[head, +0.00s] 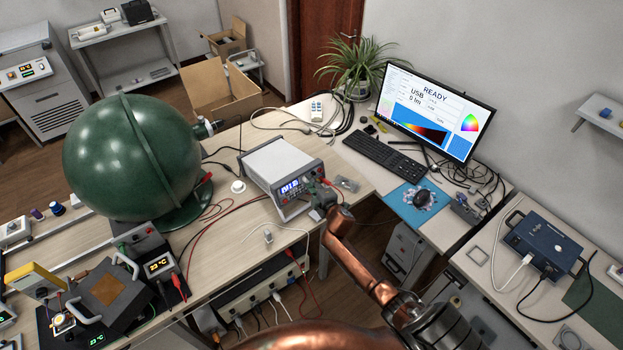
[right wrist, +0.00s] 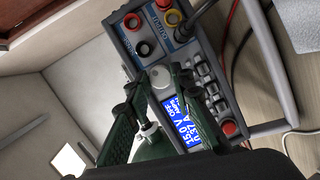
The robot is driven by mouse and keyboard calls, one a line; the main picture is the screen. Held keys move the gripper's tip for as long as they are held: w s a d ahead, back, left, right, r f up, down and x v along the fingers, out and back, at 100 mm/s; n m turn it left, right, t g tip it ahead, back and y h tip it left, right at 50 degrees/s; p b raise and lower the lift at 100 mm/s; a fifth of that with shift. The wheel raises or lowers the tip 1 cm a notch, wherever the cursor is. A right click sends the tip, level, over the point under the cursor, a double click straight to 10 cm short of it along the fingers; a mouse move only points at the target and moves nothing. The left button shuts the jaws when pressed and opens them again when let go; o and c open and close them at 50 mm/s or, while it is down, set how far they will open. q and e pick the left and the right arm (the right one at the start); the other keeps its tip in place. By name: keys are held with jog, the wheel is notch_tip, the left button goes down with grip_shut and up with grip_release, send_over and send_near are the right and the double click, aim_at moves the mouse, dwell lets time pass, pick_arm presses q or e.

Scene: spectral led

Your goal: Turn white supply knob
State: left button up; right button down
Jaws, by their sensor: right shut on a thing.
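The white power supply (head: 280,160) stands on the wooden bench in the head view, its front panel facing right and toward me. In the right wrist view its panel (right wrist: 205,125) shows a blue display (right wrist: 186,125) reading about 15.0 V and 0.37 A, with OFF. The round pale knob (right wrist: 161,76) sits beside the display. My right gripper (head: 322,200) is at the panel's right end. In the right wrist view its dark green fingers (right wrist: 160,84) are on both sides of the knob, shut on it. The head view hides the knob behind the gripper. My left gripper is not in view.
Red, black and yellow sockets (right wrist: 150,32) with a plugged cable lie close to the knob. Several buttons (right wrist: 205,88) are beside it. A large green sphere (head: 130,160) stands left of the supply. A monitor (head: 435,112) and keyboard (head: 384,156) are to the right.

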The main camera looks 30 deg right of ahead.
jog(key=shift+d+m+g+y+p, duration=0.1)
jog(key=shift+m+g+y+p, duration=0.15)
jog(key=shift+m+p, duration=1.25)
jog(key=shift+d+m+g+y+p, duration=0.15)
jog(key=shift+m+g+p, duration=0.2)
jog(key=shift+m+p, duration=1.1)
jog(key=shift+a+n, duration=0.1)
jog(key=shift+n, duration=0.15)
jog(key=c, duration=2)
grip_release()
jog(key=shift+o, duration=0.2)
jog(key=shift+r, duration=0.1)
jog(key=v, duration=1.2)
